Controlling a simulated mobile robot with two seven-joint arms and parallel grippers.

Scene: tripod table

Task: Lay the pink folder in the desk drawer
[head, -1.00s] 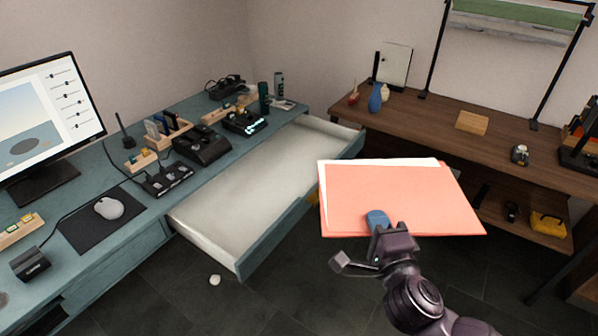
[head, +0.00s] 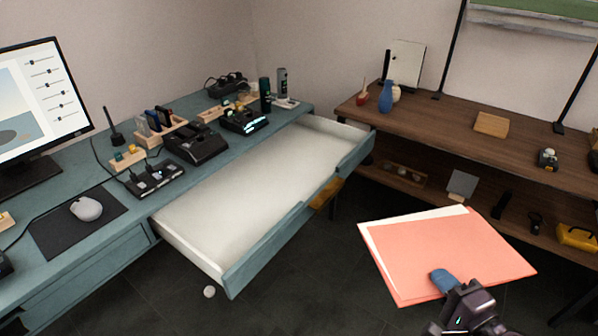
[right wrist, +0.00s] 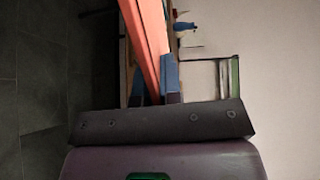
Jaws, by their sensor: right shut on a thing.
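The pink folder (head: 450,252) has white paper showing along its edge. My right gripper (head: 444,283) is shut on its near edge and holds it in the air, right of the drawer. In the right wrist view the folder (right wrist: 147,40) shows nearly edge-on between the blue fingertips (right wrist: 159,82). The desk drawer (head: 245,190) is pulled out from the teal desk (head: 95,220). Its white inside looks empty. A gap of dark floor lies between the drawer front and the folder. My left gripper is not in view.
The desk top holds a monitor (head: 40,110), a mouse (head: 86,209) and several dark devices beside the drawer. A wooden shelf unit (head: 450,128) stands behind the folder, with vases and small items. A small white ball (head: 209,292) lies on the floor below the drawer.

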